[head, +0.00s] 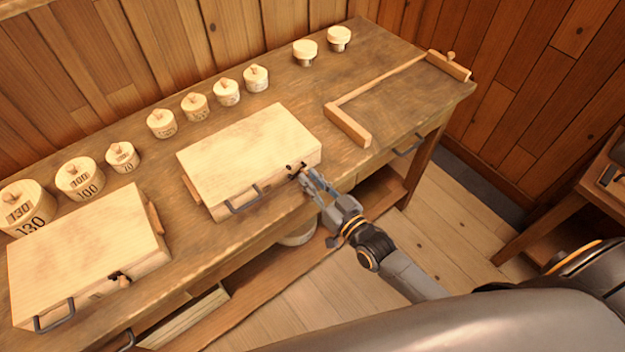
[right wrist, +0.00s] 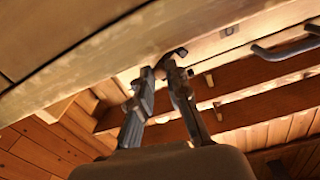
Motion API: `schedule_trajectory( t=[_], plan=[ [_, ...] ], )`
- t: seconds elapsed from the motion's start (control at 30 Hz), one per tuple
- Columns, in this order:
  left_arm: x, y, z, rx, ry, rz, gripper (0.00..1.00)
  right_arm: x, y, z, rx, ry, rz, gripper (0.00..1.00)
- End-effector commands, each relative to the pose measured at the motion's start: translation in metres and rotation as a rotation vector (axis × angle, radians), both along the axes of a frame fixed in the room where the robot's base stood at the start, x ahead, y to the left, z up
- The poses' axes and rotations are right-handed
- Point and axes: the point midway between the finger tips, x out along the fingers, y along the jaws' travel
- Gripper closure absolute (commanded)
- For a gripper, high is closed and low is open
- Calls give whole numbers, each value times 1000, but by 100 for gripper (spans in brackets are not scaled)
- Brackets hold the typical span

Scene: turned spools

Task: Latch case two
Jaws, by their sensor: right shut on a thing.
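Two closed pale wooden cases lie on the bench: one at the middle (head: 245,155) and one at the near left (head: 85,250). In the right wrist view, the fingers (right wrist: 165,78) close around a small dark curved piece (right wrist: 173,54). I cannot tell whether the latch is fastened. My left gripper is out of view.
Several turned wooden canisters (head: 195,107) stand in a row along the back of the bench (head: 300,85), some with numbers. Two round-topped pieces (head: 305,52) stand farther back. Floor is open in front.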

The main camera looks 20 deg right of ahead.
Motion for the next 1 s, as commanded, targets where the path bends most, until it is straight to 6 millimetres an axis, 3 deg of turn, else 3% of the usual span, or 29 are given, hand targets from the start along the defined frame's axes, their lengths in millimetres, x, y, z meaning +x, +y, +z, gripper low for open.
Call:
schedule_trajectory(
  t=[0.37, 1.0],
  plan=[
    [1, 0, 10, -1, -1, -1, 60, 0, 1, 6, -118, -39, -1, 100],
    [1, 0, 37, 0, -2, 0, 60, -4, 9, 21, -666, -222, -1, 100]
  ],
)
